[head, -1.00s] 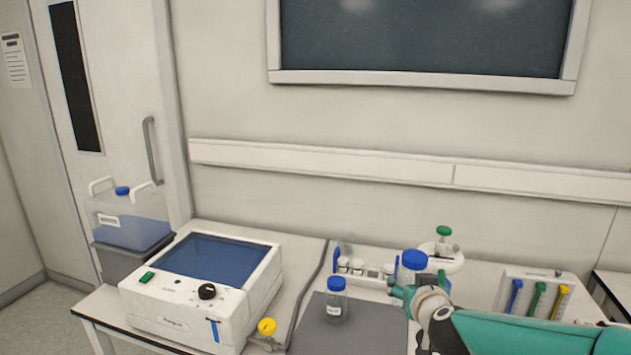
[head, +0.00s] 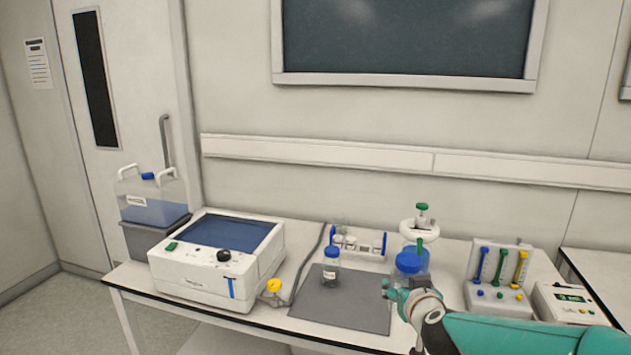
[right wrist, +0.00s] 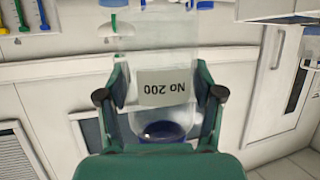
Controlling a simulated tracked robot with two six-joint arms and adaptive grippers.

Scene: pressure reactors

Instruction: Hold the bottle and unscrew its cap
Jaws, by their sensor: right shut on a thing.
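A clear bottle with a blue cap (head: 408,262) is in my right gripper (head: 398,289), above the right rear of the bench. The bottle looks tilted, its cap facing toward my head camera. In the right wrist view, the fingers of my right gripper (right wrist: 161,85) close on both sides of the bottle's clear body (right wrist: 160,33). Its label reads "No 200" upside down, and the blue cap (right wrist: 163,131) is at the bottom, partly hidden by the gripper. A smaller blue-capped bottle (head: 331,270) stands upright on the grey mat. My left gripper is not in view.
The grey mat (head: 355,312) is clear around the small bottle. A white instrument (head: 200,292) stands left, with a yellow knob (head: 273,286) beside it. A vial rack (head: 358,244) is behind. A stand with coloured tools (head: 500,295) and a small meter (head: 568,303) are at right.

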